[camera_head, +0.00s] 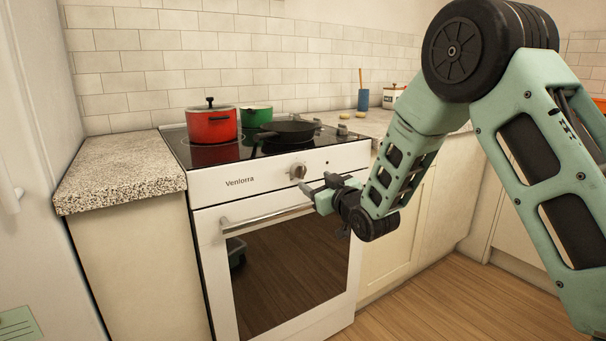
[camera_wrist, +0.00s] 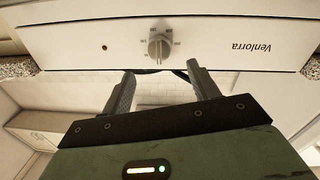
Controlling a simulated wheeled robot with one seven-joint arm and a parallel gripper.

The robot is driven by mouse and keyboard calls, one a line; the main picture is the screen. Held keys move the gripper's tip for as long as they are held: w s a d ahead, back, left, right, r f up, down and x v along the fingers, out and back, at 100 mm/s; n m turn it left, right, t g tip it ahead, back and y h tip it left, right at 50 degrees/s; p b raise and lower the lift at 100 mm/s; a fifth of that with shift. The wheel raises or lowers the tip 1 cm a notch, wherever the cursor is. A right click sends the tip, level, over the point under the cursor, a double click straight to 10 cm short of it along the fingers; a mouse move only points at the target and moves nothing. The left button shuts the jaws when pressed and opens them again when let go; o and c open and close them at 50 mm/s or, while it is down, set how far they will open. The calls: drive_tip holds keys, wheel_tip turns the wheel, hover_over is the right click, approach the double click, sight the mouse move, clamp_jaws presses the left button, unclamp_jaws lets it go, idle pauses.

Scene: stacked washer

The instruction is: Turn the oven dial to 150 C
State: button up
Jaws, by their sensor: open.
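The oven (camera_head: 285,265) is white with a dark glass door and a long bar handle (camera_head: 265,216). Its round grey dial (camera_head: 298,171) is on the front panel, right of the "Venlorra" lettering. In the wrist view the dial (camera_wrist: 159,47) has small marks around it, too small to read. My gripper (camera_head: 316,185) is open and empty, in front of the panel just right of and below the dial. In the wrist view the fingertips (camera_wrist: 160,68) stand apart on either side of the dial's line, with no visible contact. The dial's exact setting cannot be told.
A red pot (camera_head: 210,127), a green pot (camera_head: 255,116) and a black pan (camera_head: 289,131) stand on the cooktop. The oven handle runs just below my gripper. A speckled counter (camera_head: 118,170) is on the left. The wooden floor (camera_head: 440,300) is clear.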

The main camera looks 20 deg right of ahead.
sight(302, 173)
drive_tip(key=x, duration=0.8)
drive_tip(key=c, duration=1)
